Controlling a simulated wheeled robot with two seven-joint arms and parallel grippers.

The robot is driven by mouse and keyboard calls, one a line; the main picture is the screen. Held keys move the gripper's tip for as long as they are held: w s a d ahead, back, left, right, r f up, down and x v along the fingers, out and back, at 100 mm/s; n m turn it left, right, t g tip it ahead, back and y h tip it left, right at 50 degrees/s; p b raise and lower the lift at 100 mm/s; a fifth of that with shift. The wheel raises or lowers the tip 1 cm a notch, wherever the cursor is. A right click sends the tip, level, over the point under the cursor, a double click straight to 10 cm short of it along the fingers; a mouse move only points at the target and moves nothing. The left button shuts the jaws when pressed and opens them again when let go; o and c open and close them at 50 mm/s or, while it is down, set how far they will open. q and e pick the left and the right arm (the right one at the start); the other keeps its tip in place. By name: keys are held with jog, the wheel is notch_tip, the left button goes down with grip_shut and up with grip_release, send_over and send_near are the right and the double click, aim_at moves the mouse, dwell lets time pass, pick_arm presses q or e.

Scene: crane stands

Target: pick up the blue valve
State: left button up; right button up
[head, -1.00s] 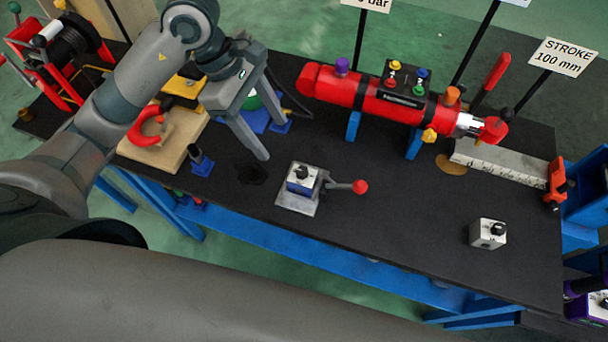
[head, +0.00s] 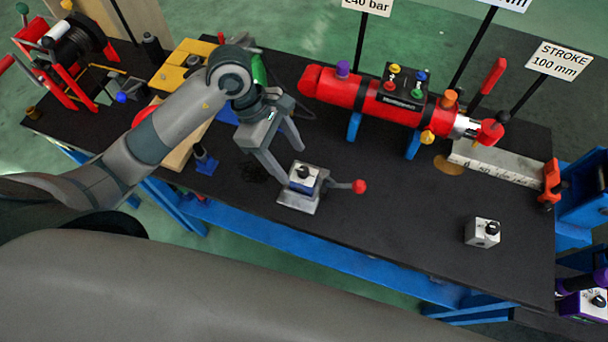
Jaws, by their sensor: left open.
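The blue valve (head: 305,178) is a small block with blue sides, a light top and a black knob. It sits upright on a grey metal plate (head: 298,203) at the middle of the black table. A lever with a red ball (head: 359,187) sticks out to the right of it. My left gripper (head: 289,164) is open and empty. Its two fingers point down towards the valve from the upper left, with the fingertips just short of it in the picture. I cannot tell whether a finger touches it. My right gripper is not in view.
A similar block with a black knob (head: 482,233) stands at the table's right front, and a purple one (head: 585,304) is beyond the right edge. A red cylinder (head: 375,98) lies along the back.

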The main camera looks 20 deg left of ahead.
aim_at(304, 176)
pick_arm(q)
jog(key=shift+p+x, duration=0.35)
jog(key=shift+x, duration=1.4)
jog(key=shift+w+d+f+p, duration=0.2)
jog(key=shift+d+f+p, duration=0.15)
jog(key=shift+f+p, duration=0.4)
jog(key=p+x, duration=0.1)
jog(key=x, duration=0.2)
jog(key=shift+w+r, duration=0.1)
jog(key=shift+w, duration=0.05)
jog(key=shift+d+f, duration=0.1)
jog(key=shift+f, duration=0.25)
jog(key=shift+c, duration=0.2)
jog(key=shift+w, duration=0.1)
grip_shut()
